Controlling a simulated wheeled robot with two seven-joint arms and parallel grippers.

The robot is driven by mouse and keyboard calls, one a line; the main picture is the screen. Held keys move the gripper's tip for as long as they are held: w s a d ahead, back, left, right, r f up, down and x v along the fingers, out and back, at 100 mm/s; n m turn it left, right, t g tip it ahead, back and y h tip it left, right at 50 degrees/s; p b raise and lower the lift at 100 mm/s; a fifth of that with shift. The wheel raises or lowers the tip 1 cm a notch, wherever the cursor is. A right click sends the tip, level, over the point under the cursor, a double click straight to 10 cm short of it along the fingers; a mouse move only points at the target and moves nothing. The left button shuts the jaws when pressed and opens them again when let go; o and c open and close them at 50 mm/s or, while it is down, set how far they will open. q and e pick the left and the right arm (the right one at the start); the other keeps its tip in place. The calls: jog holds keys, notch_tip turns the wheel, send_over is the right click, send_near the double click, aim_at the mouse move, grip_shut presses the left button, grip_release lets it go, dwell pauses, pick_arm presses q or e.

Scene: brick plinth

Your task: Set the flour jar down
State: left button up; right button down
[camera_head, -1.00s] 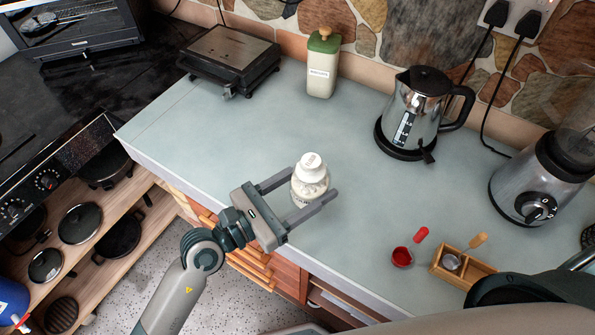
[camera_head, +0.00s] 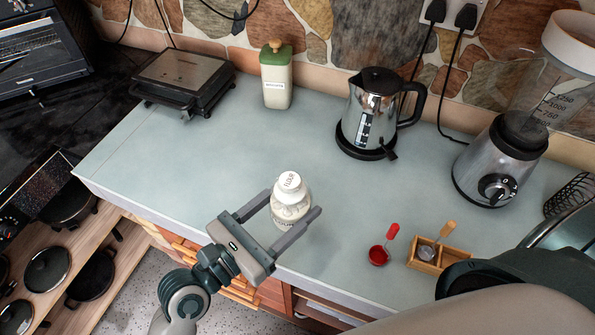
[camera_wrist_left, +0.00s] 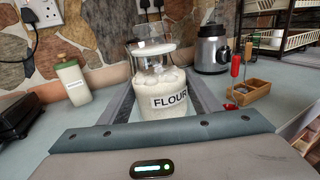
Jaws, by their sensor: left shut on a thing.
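The flour jar (camera_head: 291,203) is a clear glass jar of white flour with a white lid and a FLOUR label. It is upright over the front part of the pale counter (camera_head: 210,165). My left gripper (camera_head: 294,216) is shut on the jar, one finger on each side. In the left wrist view the jar (camera_wrist_left: 164,95) stands between the fingers with its label facing the camera. I cannot tell whether its base touches the counter. My right gripper is not in view; part of my right arm shows at the lower right.
A kettle (camera_head: 372,115), a blender (camera_head: 500,165), a green-lidded canister (camera_head: 276,80) and a black grill press (camera_head: 183,80) stand along the back. A red scoop (camera_head: 379,254) and a wooden box (camera_head: 432,256) lie to the right. The counter's middle is clear.

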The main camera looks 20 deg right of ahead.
pick_arm(q)
jog(key=w+a+f+n+t+y+b, duration=0.1)
jog(key=w+a+n+t+y, duration=0.3)
jog(key=a, duration=1.2)
jog(key=w+a+f+n+t+y+b, duration=0.1)
jog(key=w+a+n+t+y+b, duration=0.2)
jog(key=a, duration=1.4)
jog(key=w+t, duration=0.2)
jog(key=w, duration=0.2)
jog(key=shift+w+n+y+b, duration=0.35)
jog(key=shift+n+y+b, duration=0.05)
jog(key=shift+f, duration=0.15)
